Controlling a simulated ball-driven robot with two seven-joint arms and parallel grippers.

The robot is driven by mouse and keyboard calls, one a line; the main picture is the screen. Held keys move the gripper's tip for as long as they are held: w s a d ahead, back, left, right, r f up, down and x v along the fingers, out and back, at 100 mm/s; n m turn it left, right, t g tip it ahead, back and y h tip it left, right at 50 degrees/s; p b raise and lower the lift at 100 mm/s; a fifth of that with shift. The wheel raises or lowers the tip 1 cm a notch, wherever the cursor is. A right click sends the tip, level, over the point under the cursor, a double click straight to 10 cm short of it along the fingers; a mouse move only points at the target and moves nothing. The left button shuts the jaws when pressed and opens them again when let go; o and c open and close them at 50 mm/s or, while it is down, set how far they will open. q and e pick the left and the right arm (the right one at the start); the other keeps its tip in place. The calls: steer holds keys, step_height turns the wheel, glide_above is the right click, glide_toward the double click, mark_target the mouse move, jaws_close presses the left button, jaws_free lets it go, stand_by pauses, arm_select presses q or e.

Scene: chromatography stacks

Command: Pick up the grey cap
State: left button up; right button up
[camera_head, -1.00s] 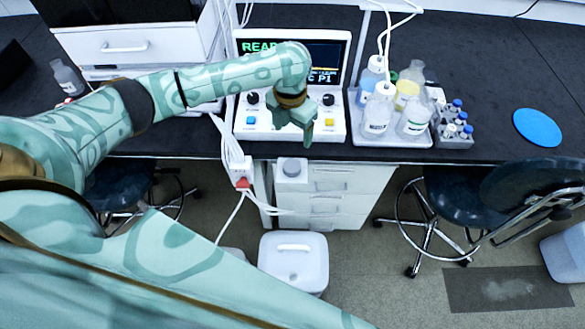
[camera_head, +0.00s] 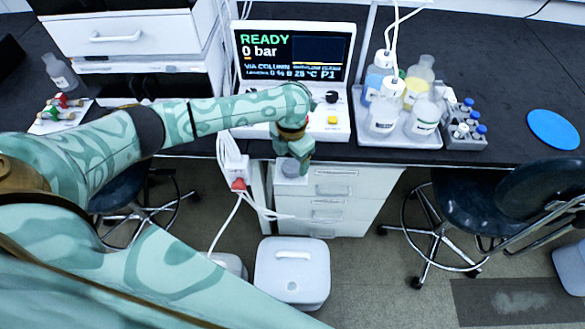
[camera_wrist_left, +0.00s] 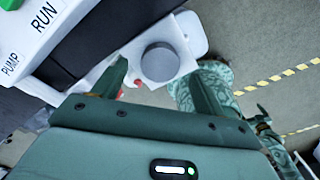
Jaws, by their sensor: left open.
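The grey cap (camera_head: 289,169) is a short round disc on a small white block in front of the bench edge. In the head view my left gripper (camera_head: 298,157) is right above it and hides part of it. In the left wrist view the cap (camera_wrist_left: 160,62) shows whole, lying ahead of and between the two spread fingers of the left gripper (camera_wrist_left: 161,78). The fingers are open, with nothing held between them. I cannot tell whether they touch the cap. My right gripper is not in view.
The instrument with the READY screen (camera_head: 291,62) stands behind the gripper. A white tray (camera_head: 397,140) with several bottles is to its right. A power strip (camera_head: 232,160) with cables hangs close to the left of the cap. A white canister (camera_head: 292,272) stands on the floor below.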

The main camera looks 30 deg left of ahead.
arm_select(q)
step_height(320, 180, down, 3)
steer(key=shift+r+b, duration=0.15)
steer(key=shift+b, duration=0.15)
steer(key=shift+r, duration=0.15)
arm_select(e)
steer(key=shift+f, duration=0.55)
arm_select(q)
steer(key=c, duration=1)
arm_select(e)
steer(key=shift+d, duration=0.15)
arm_select(q)
steer(key=shift+r, duration=0.1)
